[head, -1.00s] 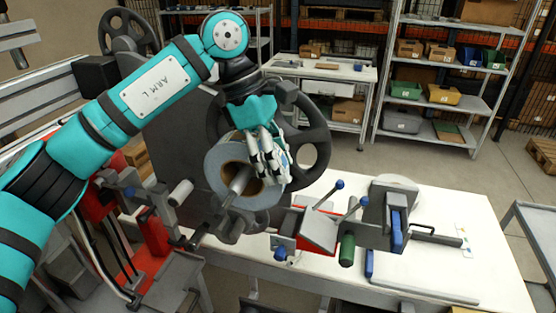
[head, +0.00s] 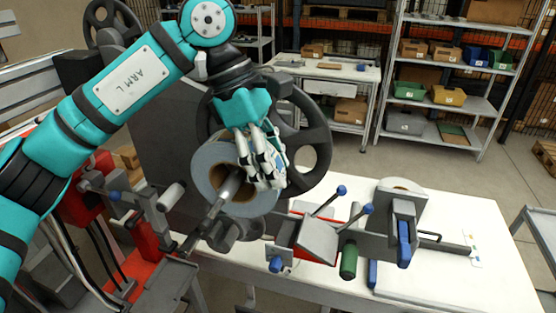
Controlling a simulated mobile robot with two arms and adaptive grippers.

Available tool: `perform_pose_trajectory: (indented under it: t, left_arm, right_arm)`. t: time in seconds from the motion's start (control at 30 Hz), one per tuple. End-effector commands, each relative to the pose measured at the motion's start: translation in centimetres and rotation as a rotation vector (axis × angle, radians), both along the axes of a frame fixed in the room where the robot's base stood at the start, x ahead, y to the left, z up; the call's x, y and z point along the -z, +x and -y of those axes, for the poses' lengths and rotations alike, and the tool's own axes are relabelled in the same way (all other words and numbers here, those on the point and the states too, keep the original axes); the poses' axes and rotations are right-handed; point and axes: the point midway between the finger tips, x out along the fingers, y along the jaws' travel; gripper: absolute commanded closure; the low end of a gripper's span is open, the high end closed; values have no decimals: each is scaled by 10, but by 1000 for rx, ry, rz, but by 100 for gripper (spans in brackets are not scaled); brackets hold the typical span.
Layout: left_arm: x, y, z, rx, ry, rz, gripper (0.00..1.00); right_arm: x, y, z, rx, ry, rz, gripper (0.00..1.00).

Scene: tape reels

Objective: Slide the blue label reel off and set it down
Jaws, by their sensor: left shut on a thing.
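The label reel (head: 212,165) is a grey-blue ring with a brown core. It sits around the metal spindle (head: 228,187) of the machine at the centre-left of the head view. My left gripper (head: 262,172) comes down from above and is shut on the right side of the reel. Its fingers hide part of the reel's face and edge. The reel still surrounds the spindle. My right gripper is not in view.
A dark spoked handwheel (head: 312,150) stands just behind the reel. A white worktable (head: 470,215) carries a clamp device with blue-knobbed levers (head: 341,190) and a green handle (head: 349,260). Shelving with bins (head: 448,96) stands behind. The worktable's right part has bare room.

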Motion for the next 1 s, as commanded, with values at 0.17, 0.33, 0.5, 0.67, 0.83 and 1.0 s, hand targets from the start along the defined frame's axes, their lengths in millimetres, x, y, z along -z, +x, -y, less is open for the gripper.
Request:
perform_pose_trajectory:
  t: [0.17, 0.33, 0.5, 0.67, 0.83, 1.0]
  left_arm:
    - [2, -20, -7, 1, -2, 4, 100]
    - [2, -39, -13, 1, -2, 5, 100]
    - [2, -58, -19, -1, -1, 4, 100]
    - [2, -75, -25, 0, -2, 4, 100]
    - [1, -94, -31, 2, -2, 3, 100]
    - [1, -113, -37, -1, -1, 4, 100]
  right_arm:
    - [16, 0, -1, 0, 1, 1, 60]
    - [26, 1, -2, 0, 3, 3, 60]
    - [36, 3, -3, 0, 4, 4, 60]
    - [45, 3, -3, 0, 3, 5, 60]
    - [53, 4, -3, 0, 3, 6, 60]
    - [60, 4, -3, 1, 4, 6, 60]
